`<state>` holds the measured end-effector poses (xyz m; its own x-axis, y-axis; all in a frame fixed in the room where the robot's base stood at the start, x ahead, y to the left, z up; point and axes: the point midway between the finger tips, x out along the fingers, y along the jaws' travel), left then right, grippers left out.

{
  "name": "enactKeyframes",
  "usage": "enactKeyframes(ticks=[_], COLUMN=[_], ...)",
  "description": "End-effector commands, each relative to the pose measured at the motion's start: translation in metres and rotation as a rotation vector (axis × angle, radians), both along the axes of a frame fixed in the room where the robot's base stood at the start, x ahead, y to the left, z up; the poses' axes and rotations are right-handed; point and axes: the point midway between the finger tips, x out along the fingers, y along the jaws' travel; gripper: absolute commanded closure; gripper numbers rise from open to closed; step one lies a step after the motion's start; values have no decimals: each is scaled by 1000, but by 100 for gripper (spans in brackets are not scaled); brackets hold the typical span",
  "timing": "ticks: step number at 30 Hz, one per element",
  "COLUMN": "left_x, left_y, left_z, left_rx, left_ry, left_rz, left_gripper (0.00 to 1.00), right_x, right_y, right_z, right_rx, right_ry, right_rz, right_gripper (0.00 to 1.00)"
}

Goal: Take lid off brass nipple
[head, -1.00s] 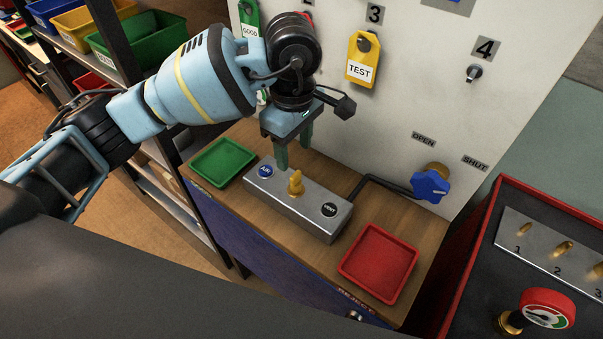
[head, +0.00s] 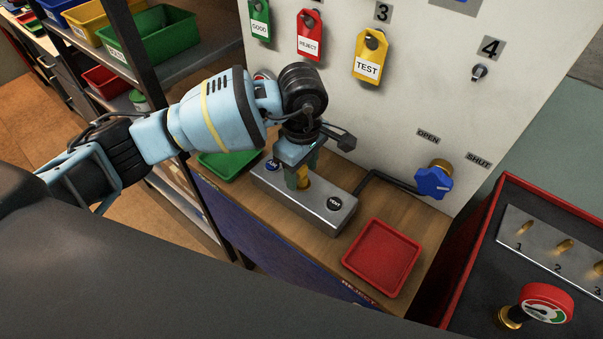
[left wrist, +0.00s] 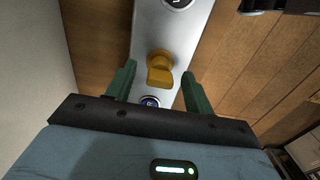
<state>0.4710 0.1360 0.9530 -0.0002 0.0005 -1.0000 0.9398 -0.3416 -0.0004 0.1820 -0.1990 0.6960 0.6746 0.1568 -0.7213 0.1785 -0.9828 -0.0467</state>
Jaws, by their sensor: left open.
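The brass nipple, with its yellow-brass lid (head: 303,181) on top, stands on the grey metal block (head: 318,208) on the wooden bench. In the left wrist view the lid (left wrist: 160,68) shows as a rounded piece with a flat tab; the nipple beneath it is hidden. My left gripper (head: 300,180) points down at the block. Its green fingers (left wrist: 158,88) are open, one on each side of the lid's tab, with gaps on both sides. My right gripper is not in view.
A green tray (head: 225,165) lies left of the block and a red tray (head: 382,257) to its right. A blue valve knob (head: 433,183) sits by the wall panel (head: 400,105). Key tags hang on the panel. A red-edged case with a gauge (head: 545,305) stands at right.

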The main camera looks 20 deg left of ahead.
Motion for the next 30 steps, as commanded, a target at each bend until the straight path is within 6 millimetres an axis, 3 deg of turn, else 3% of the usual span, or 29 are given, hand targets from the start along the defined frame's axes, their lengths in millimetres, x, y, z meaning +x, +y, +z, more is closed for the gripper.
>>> enactKeyframes(ticks=[7,18,30], left_x=[0,0,1], left_y=[0,0,0], left_z=[-1,-1,7], left_rx=[0,0,0], left_ry=[-1,-1,-1], left_rz=[0,0,0], left_gripper=[49,94,95], right_x=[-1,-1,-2], right_y=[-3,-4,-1], right_z=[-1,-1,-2], right_rx=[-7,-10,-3], right_ry=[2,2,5], right_rz=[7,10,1], right_gripper=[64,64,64])
